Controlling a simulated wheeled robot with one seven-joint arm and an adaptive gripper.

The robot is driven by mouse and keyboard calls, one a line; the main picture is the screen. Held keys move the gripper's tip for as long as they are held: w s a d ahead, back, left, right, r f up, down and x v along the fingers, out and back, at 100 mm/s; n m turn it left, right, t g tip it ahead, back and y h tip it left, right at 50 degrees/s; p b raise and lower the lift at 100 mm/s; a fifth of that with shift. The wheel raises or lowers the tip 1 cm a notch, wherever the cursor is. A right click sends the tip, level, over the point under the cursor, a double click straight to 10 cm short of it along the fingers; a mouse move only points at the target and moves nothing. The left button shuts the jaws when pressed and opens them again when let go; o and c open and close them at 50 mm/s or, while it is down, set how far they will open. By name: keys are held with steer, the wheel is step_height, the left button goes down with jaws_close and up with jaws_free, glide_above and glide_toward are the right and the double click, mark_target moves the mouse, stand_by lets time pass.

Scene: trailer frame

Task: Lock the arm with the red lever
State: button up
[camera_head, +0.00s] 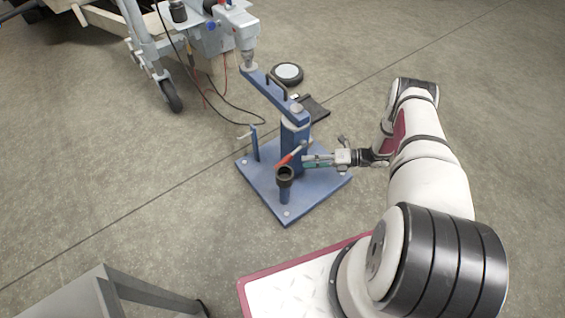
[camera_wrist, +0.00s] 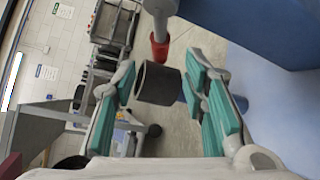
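The red lever (camera_head: 291,154) sits on the blue stand's post in the head view, slanting up to the right. Its red end (camera_wrist: 160,50) shows in the wrist view on a grey rod. The stand carries a long blue arm (camera_head: 272,92) that reaches to the upper left. My gripper (camera_head: 306,161) is just right of the lever, low beside the post. In the wrist view its teal-padded fingers (camera_wrist: 160,72) are spread, and the lever's end appears between their tips. No grip on the lever is visible; the exact gap cannot be told.
A dark cup (camera_head: 285,176) on a short blue post stands in front of the lever; it also shows in the wrist view (camera_wrist: 158,84). The blue base plate (camera_head: 318,187) lies below. A grey jack with a wheel (camera_head: 170,96) stands upper left.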

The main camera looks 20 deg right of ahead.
mark_target(284, 161)
steer(key=b+x, duration=0.2)
steer(key=x, duration=0.7)
steer(key=shift+w+a, duration=0.1)
steer(key=shift+a, duration=0.15)
jaws_close()
